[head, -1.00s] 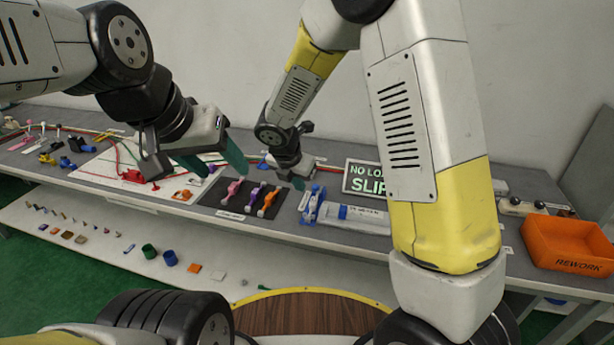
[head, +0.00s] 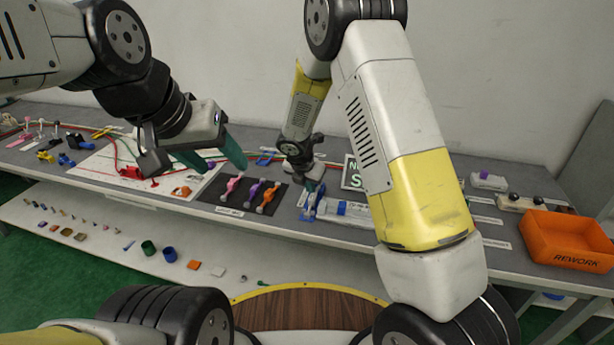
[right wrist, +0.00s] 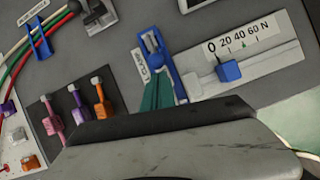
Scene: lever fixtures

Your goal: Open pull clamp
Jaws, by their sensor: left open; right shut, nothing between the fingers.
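The blue pull clamp (head: 308,208) is on the bench, just left of a pale gauge strip. In the right wrist view the clamp (right wrist: 152,48) shows at top centre, with a small label at its left. My right gripper (head: 316,188) is right at the clamp. Its green fingers (right wrist: 158,92) are shut with nothing between them and overlap the clamp's lower part in the wrist view; I cannot tell whether they touch. My left gripper (head: 218,161) is open and empty above the bench, to the left.
A dark mat (head: 232,197) with pink, purple and orange levers lies left of the clamp. The gauge strip (right wrist: 250,70) with a blue slider (right wrist: 229,71) lies right of it. An orange bin (head: 567,240) is at the far right.

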